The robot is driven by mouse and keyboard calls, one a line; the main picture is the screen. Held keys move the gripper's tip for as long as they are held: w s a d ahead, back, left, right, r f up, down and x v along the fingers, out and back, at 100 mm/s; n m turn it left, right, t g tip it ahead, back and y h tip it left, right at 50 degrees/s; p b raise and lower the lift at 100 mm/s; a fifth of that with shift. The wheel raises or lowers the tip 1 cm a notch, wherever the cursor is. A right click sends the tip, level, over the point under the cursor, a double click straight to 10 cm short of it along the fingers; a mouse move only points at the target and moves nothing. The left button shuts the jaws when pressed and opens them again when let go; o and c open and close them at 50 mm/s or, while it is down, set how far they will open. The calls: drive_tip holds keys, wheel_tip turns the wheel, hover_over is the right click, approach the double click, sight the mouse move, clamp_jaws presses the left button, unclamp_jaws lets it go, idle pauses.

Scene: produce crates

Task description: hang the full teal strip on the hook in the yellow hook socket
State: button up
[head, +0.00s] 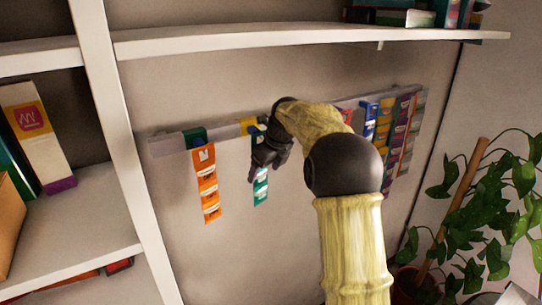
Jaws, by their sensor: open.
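A teal strip (261,190) with white labels hangs vertically; its lower part shows below my gripper. The yellow hook socket (248,126) is on the grey rail, just up and left of my gripper. My dark gripper (260,172) is open, in front of the strip's middle, and hides much of it. A teal bit shows just right of the yellow socket, above the gripper. The hook itself is too small to make out, and I cannot tell whether the strip's top is on it.
An orange strip (207,187) hangs to the left, under a green socket (195,137). Several coloured strips (398,135) hang close together at the rail's right end. A white shelf (250,38) runs above the rail. A leafy plant (490,205) stands at the right.

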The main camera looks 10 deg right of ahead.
drive_tip(key=b+v, duration=0.1)
drive_tip(key=v, duration=1)
drive_tip(key=shift+b, duration=0.4)
drive_tip(key=shift+f, duration=0.1)
drive_tip(key=s+f+n+h+b, duration=0.1)
drive_tip(key=s+f+n+b, duration=0.1)
drive_tip(key=s+f+n, duration=0.4)
drive_tip(key=s+a+f+n+b, duration=0.15)
drive_tip(key=f+n, duration=0.25)
drive_tip(key=f, duration=0.4)
drive_tip(key=s+f+n+h+b, duration=0.1)
drive_tip(key=s+f+n+b, duration=0.3)
drive_tip(key=f, duration=0.3)
drive_tip(key=s+f+n+g+b, duration=0.1)
drive_tip(key=s+f+n+b, duration=0.2)
drive_tip(key=s+f+n, duration=1.2)
drive_tip(key=shift+s+a+f, duration=0.25)
drive_tip(key=shift+s+f, duration=0.25)
drive_tip(key=shift+s, duration=0.65)
idle(0.3)
